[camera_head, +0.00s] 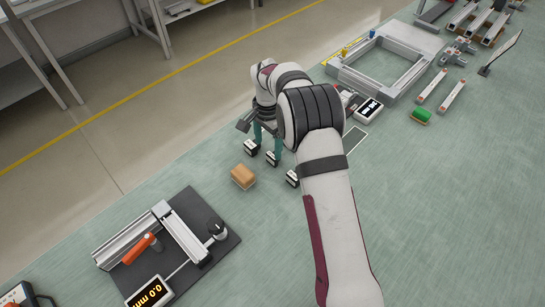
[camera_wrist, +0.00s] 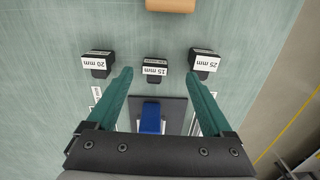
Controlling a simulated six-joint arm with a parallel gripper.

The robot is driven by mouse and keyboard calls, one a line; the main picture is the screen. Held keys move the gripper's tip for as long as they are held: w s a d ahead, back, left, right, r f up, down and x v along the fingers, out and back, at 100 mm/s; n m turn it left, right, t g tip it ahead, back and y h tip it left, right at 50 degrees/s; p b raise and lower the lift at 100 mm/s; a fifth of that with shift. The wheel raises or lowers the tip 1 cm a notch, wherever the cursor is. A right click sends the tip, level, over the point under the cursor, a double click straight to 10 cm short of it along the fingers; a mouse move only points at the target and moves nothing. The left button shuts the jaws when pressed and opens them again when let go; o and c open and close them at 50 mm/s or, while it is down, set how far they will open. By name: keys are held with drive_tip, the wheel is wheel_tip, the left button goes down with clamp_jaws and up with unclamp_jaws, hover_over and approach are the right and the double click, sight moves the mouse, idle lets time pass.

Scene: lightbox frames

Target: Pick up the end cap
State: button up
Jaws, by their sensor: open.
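My gripper (camera_wrist: 158,76) is open, its two teal fingers apart with nothing held between them. It also shows in the head view (camera_head: 266,137), pointing down and partly hidden by my arm. Beyond the fingertips in the wrist view are three black pieces labelled 20 mm (camera_wrist: 97,63), 15 mm (camera_wrist: 154,68) and 25 mm (camera_wrist: 204,62). The 15 mm piece lies in line with the gap. A blue piece (camera_wrist: 151,118) on a dark plate shows between the fingers, partly hidden by the gripper body. I cannot tell which piece is the end cap.
A tan block (camera_head: 243,176) lies near the labelled pieces. A dark board (camera_head: 222,247) with rails, an orange handle and a display stands at lower left. Bench at lower right is clear.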

sight(272, 155)
drive_tip(key=f, duration=0.3)
drive_tip(key=d+f, duration=0.1)
drive_tip(key=f, duration=0.1)
drive_tip(key=shift+f, duration=0.3)
clamp_jaws()
wheel_tip(272, 155, up, 4)
drive_tip(key=shift+r, duration=0.2)
drive_tip(key=s+d+r, duration=0.4)
drive_tip(key=d+r, duration=0.3)
drive_tip(key=d, duration=0.4)
drive_tip(key=s+a+r+n, duration=0.1)
drive_tip(key=s+r+n, duration=0.8)
drive_tip(key=r, duration=0.7)
drive_tip(key=s, duration=0.2)
drive_tip(key=shift+s+a+r, duration=0.2)
drive_tip(key=shift+s+r, duration=0.15)
drive_tip(key=shift+s, duration=0.05)
